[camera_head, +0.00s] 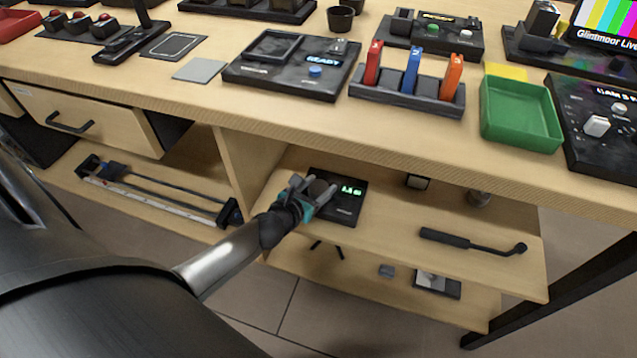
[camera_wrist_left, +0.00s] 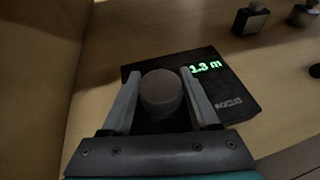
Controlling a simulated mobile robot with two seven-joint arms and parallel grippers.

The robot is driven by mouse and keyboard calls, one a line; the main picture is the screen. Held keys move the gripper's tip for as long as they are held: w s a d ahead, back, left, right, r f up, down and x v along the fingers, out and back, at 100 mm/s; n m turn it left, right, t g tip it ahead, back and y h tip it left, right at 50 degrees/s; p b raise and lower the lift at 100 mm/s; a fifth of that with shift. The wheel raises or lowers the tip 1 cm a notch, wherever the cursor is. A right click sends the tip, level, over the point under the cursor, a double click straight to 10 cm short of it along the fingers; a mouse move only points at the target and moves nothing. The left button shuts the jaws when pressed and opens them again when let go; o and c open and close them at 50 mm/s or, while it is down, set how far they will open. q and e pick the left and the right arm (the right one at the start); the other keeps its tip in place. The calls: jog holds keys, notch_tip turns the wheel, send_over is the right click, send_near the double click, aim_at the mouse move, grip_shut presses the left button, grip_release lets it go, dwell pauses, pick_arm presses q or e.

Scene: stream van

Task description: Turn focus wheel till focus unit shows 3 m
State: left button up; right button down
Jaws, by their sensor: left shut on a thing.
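The focus unit (camera_head: 345,208) is a flat black box on the shelf under the bench top; it also shows in the left wrist view (camera_wrist_left: 238,88). Its green display (camera_wrist_left: 206,67) seems to read 1.3 m, though the digits are small and the middle one is hard to tell. The focus wheel (camera_wrist_left: 162,93) is a round dark grey knob on the unit's left part. My left gripper (camera_head: 309,190) is shut on the wheel, one finger on each side. In the head view the gripper partly hides the wheel. My right gripper is not in view.
The shelf's upright wooden panel (camera_head: 247,165) stands close left of my gripper. The bench top's front edge (camera_head: 300,128) overhangs the shelf. A black handle-like tool (camera_head: 470,241) lies to the right. The shelf between it and the unit is mostly bare.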

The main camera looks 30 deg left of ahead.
pick_arm(q)
jog(key=shift+m+h, duration=1)
jog(key=shift+h, duration=0.1)
jog(key=shift+m+h, duration=0.3)
jog(key=shift+h, duration=0.1)
jog(key=shift+m+g+h, duration=0.3)
jog(key=shift+m+h, duration=0.3)
jog(key=shift+h, duration=0.1)
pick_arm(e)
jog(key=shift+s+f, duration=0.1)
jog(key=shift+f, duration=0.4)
pick_arm(q)
jog(key=o, duration=1.4)
jog(key=shift+c, duration=0.2)
jog(key=shift+s, duration=0.1)
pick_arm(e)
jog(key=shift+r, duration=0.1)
